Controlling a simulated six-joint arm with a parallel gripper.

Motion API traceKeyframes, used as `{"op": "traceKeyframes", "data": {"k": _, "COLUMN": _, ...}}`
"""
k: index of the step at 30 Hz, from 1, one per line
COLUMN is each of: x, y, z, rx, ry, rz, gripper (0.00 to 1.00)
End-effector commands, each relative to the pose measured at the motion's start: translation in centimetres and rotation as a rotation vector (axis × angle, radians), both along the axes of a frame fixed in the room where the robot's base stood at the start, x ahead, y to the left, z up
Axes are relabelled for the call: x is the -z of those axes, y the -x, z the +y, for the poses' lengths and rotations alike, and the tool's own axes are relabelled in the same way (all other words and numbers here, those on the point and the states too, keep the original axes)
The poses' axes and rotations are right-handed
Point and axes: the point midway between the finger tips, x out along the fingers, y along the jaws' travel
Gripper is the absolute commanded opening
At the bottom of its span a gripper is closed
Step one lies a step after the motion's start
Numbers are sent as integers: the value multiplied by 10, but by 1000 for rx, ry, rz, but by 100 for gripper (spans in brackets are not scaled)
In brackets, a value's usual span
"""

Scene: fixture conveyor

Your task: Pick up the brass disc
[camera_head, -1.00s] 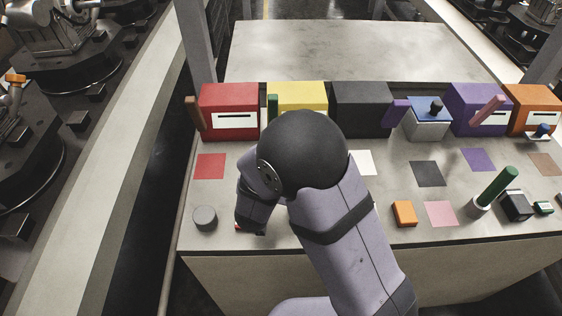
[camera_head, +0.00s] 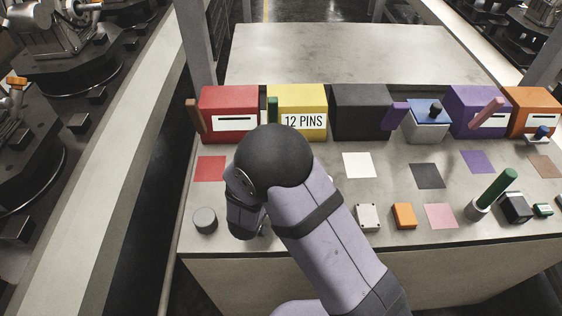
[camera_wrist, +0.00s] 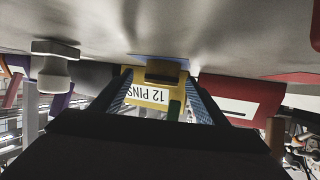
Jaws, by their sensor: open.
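The brass disc (camera_wrist: 163,70) seems to be the short brown-gold piece seen edge-on in the wrist view, beside a blue patch on the table. It lies between the fingertips of my gripper (camera_wrist: 157,78), which is open with a blue textured finger on each side. I cannot tell whether either finger touches it. In the head view my gripper (camera_head: 247,229) is low over the front left of the table, and my own arm hides the disc.
A grey cylinder (camera_head: 205,220) stands just left of my gripper. A white block (camera_head: 368,217) and an orange block (camera_head: 404,216) are to the right. Red (camera_head: 229,114), yellow (camera_head: 297,100) and black (camera_head: 360,111) boxes line the back. The table's front edge is close.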

Motion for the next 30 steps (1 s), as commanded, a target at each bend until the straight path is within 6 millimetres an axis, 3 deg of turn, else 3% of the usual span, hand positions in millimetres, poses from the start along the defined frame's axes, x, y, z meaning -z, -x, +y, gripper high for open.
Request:
{"op": "traceKeyframes", "data": {"k": 10, "x": 9, "y": -39, "z": -10, "rx": 3, "ry": 0, "rz": 2, "gripper": 68}}
{"op": "traceKeyframes", "data": {"k": 20, "x": 12, "y": -44, "z": -11, "rx": 0, "ry": 0, "rz": 1, "gripper": 68}}
{"op": "traceKeyframes", "data": {"k": 26, "x": 12, "y": -44, "z": -11, "rx": 0, "ry": 0, "rz": 1, "gripper": 22}}
{"op": "traceKeyframes", "data": {"k": 30, "x": 11, "y": -44, "z": -11, "rx": 0, "ry": -1, "rz": -1, "gripper": 13}}
